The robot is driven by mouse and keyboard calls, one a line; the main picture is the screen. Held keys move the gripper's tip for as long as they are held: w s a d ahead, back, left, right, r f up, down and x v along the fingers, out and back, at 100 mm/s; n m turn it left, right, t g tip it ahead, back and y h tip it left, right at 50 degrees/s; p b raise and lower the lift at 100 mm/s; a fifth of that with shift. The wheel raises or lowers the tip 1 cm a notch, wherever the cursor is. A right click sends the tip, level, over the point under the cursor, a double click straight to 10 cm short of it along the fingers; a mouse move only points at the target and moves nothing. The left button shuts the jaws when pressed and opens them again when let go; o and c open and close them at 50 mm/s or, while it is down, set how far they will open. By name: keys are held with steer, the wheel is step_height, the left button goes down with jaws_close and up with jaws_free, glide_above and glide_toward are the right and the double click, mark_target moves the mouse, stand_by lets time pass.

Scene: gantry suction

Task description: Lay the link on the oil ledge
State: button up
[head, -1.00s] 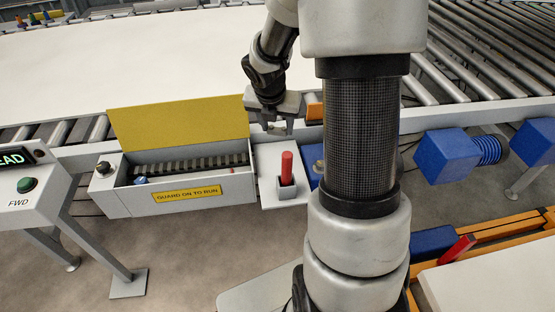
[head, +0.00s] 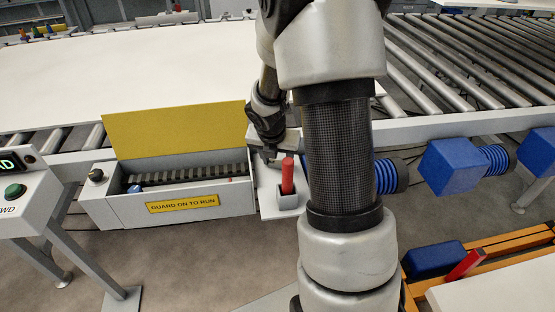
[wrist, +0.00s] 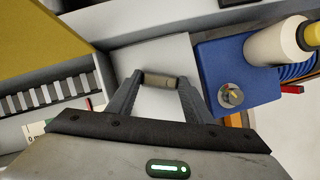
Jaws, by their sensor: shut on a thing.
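The link (wrist: 160,80) is a small grey-brown metal piece. My gripper (wrist: 158,80) is shut on it, with one fingertip at each end. In the wrist view the link is over the pale grey oil ledge (wrist: 168,52); I cannot tell whether it touches. In the head view the oil ledge (head: 268,204) is the light shelf at the right end of the chain box. My gripper (head: 268,158) is low at the back of this ledge, and the link is too small to make out there. A red oil bottle (head: 287,176) stands upright in a holder on the ledge.
The chain box (head: 185,205) has an open yellow guard (head: 175,128) behind it and a dark chain (head: 190,176) inside. A blue block with a bolt (wrist: 232,96) and a white cylinder (wrist: 275,42) are right of the ledge. My arm hides part of this area.

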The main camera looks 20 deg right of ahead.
steer(key=o, duration=1.1)
steer(key=shift+f, duration=0.1)
